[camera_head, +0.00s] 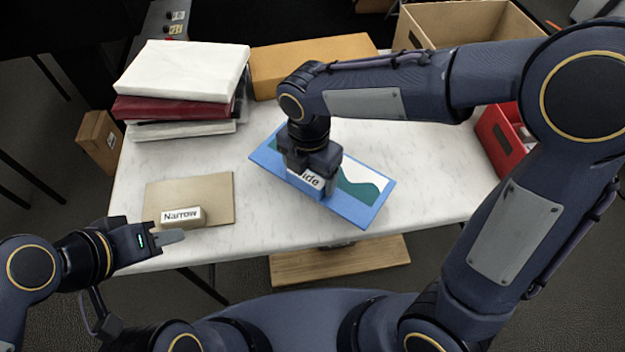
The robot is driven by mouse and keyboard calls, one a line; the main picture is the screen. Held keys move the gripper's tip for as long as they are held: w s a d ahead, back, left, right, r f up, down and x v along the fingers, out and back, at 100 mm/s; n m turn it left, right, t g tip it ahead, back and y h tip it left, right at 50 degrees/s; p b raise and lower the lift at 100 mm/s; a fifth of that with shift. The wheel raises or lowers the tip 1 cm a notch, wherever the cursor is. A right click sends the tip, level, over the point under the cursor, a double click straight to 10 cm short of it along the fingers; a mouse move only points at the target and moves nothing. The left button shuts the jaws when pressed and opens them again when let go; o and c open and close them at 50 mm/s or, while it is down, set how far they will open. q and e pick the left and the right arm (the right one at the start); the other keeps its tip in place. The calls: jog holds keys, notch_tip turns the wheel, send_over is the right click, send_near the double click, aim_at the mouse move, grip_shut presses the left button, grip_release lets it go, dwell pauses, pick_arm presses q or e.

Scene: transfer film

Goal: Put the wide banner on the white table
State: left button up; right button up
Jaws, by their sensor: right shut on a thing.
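The wide banner (362,191) is a flat blue-edged panel with a white and green print, lying at a slant at the middle of the white table (430,160). A white label on it reads "ide"; the rest of the label is hidden by my right gripper (310,185). That gripper points down over the banner and is shut on it.
A stack of books and a white package (180,72) stands at the back left, with a brown box (310,60) beside it. A red bin (500,140) is at the right, and an open carton (465,22) behind. The table's right front is clear.

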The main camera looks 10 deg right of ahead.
jog(key=shift+w+d+f, duration=0.25)
jog(key=shift+w+f, duration=0.1)
jog(key=shift+f, duration=0.25)
jog(key=shift+w+d+f+b, duration=0.15)
jog(key=shift+f+b, duration=0.25)
jog(key=shift+f, duration=1.3)
jog(key=shift+f, duration=0.2)
jog(key=o, duration=1.1)
jog(key=shift+c, duration=0.2)
